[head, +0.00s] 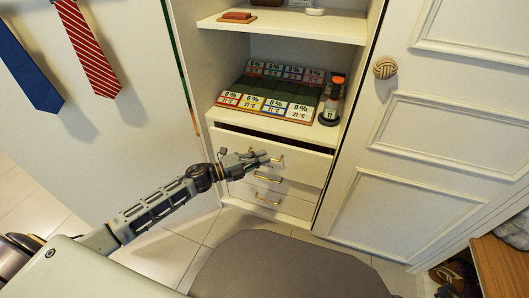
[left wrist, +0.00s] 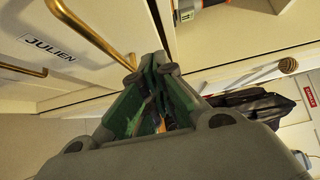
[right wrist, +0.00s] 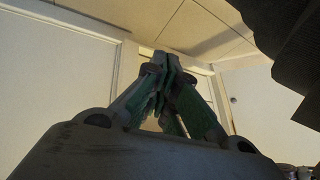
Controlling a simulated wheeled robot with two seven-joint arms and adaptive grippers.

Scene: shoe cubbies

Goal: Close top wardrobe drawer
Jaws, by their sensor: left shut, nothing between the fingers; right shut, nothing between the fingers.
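The top drawer (head: 305,163) of the white wardrobe has a pale front and stands out a little, with a dark gap along its top edge. My left gripper (head: 264,157) is shut and empty in front of this drawer, by its brass handle, which it partly covers in the head view. In the left wrist view the left gripper (left wrist: 155,62) has its closed fingertips beside a brass handle (left wrist: 95,38) on a pale front labelled JULIEN. I cannot tell whether the tips touch the front. My right gripper (right wrist: 165,65) is shut and empty, away from the drawer, and outside the head view.
Lower drawers with brass handles (head: 268,179) look shut. A shelf above holds a board of coloured cards (head: 270,90) and a dark bottle-like item (head: 331,104). A panelled door (head: 425,140) with a round knob (head: 385,67) stands right. A grey rounded seat (head: 290,268) is below the drawers.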

